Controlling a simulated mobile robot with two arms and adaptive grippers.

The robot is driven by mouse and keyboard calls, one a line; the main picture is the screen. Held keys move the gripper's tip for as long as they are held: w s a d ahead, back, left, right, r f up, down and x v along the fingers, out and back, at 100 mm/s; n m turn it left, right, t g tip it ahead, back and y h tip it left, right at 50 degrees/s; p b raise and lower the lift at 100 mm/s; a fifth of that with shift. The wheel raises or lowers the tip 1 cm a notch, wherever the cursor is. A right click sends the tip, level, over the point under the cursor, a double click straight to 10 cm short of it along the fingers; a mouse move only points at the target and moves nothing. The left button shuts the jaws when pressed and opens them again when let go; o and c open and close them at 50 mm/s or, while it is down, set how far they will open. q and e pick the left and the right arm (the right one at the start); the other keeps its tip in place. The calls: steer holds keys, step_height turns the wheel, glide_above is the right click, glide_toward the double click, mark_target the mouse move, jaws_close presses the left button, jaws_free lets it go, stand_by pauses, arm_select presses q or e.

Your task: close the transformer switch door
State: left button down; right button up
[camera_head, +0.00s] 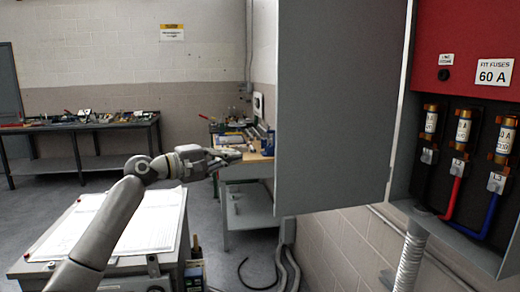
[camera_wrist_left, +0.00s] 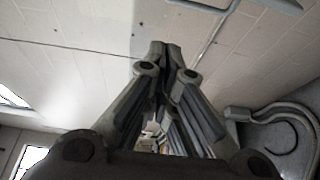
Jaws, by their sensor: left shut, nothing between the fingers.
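The switch door (camera_head: 335,105) is a large grey panel that stands open in the head view, swung out to the left of the switch box. The red-backed switch box (camera_head: 468,60) is at the right, its inside exposed. My left gripper (camera_head: 236,155) is in the head view, left of the door's free edge, with a visible gap between them in the picture. Its fingers are shut and empty. In the left wrist view the fingertips (camera_wrist_left: 160,48) meet, with a pale block wall beyond. The door cannot be made out there. My right gripper is not in view.
Three fuses (camera_head: 463,130) with black, red and blue cables sit in the box. A flexible conduit (camera_head: 411,260) runs below it. A cart with papers (camera_head: 150,225) stands at lower left. Workbenches (camera_head: 95,125) stand behind. Open floor lies between.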

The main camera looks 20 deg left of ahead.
arm_select(q)
steer(key=w+d+r+p, duration=0.1)
steer(key=w+d+p, duration=0.3)
steer(key=d+p, duration=0.2)
steer(key=shift+w+d+r, duration=0.15)
steer(key=shift+d+r, duration=0.2)
steer(key=shift+d, duration=0.9)
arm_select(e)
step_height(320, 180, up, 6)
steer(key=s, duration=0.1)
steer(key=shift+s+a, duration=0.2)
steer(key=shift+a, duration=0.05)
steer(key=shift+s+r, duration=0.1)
